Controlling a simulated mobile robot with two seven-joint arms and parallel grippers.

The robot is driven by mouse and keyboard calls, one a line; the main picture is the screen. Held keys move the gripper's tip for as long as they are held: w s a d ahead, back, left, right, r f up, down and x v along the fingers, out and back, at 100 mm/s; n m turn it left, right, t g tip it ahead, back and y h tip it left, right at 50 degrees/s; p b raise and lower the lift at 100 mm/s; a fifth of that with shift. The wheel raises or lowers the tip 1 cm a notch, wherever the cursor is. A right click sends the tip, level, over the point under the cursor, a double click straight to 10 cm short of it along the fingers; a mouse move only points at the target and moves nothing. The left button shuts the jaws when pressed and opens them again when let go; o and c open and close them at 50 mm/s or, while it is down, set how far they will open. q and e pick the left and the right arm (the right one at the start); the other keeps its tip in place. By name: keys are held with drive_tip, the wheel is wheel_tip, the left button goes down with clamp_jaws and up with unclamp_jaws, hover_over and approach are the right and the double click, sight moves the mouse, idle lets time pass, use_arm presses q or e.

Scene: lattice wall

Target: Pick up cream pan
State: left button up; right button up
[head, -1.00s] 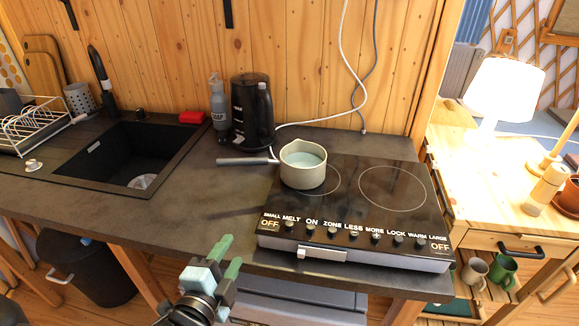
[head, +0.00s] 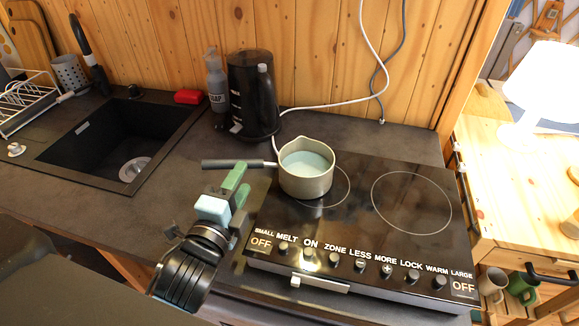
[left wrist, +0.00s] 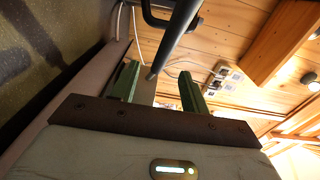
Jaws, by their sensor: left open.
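The cream pan (head: 305,185) stands upright on the left ring of the black cooktop (head: 375,215), with pale bluish contents or interior. Its dark handle (head: 232,163) points left over the counter. My left gripper (head: 238,186) is open, its green fingers just below and in front of the handle in the head view. In the left wrist view, the open fingers (left wrist: 160,88) show with a dark rod (left wrist: 178,38), which looks like the handle, passing across the gap between them. Whether they touch it I cannot tell. My right gripper is not in view.
A black kettle (head: 252,95) and a grey soap bottle (head: 216,80) stand behind the handle. A black sink (head: 110,140) and dish rack (head: 35,100) are at left. A white cable (head: 345,102) runs behind the pan. Cooktop knobs line the front.

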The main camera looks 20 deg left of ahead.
use_arm(q)
drive_tip(key=w, duration=0.2)
drive_tip(key=shift+w, duration=0.3)
drive_tip(key=w, duration=0.3)
drive_tip(key=w+p, duration=0.1)
drive_tip(key=w, duration=0.1)
drive_tip(key=shift+a+r, duration=0.1)
drive_tip(key=shift+a, duration=0.2)
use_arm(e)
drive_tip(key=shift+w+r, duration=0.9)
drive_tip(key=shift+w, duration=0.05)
use_arm(q)
drive_tip(key=shift+c, duration=0.3)
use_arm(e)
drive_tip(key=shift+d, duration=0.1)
